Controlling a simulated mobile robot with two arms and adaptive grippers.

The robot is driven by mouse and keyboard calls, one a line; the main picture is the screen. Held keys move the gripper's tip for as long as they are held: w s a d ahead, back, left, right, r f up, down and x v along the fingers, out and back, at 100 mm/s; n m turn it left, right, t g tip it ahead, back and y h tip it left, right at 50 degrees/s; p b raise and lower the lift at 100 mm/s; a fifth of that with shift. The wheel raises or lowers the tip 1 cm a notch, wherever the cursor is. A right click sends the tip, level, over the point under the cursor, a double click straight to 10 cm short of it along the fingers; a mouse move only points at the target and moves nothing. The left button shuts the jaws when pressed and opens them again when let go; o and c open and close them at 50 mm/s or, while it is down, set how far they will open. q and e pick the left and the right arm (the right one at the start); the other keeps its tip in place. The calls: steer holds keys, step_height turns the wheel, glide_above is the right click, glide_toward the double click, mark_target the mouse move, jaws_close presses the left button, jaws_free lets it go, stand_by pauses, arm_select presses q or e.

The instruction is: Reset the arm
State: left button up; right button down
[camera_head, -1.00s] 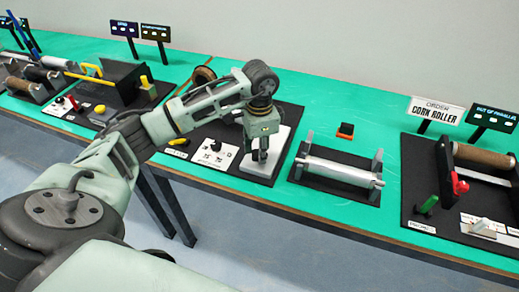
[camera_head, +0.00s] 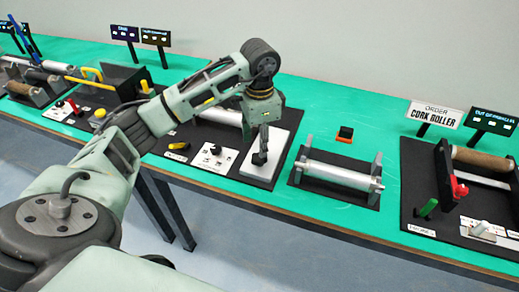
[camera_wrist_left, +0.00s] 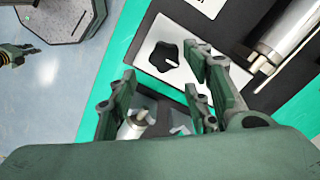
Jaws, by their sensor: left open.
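My left gripper (camera_head: 262,128) comes in from the left and points down above a white plate (camera_head: 283,143) on a black base. In the left wrist view its two fingers (camera_wrist_left: 160,102) are spread apart with nothing between them. A black lobed knob (camera_wrist_left: 167,62) on a white plate lies beyond the fingertips, apart from them. In the head view a dark shape (camera_head: 260,158) below the gripper seems to be this knob. A small green part at the left edge of the wrist view looks like my right gripper (camera_wrist_left: 15,52); its jaws are too small to read.
On the green table (camera_head: 325,97), a metal roller (camera_head: 340,174) stands right of the gripper. Yellow-handled equipment (camera_head: 92,73) stands left.

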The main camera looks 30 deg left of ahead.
arm_select(q)
steer(key=shift+r, duration=0.65)
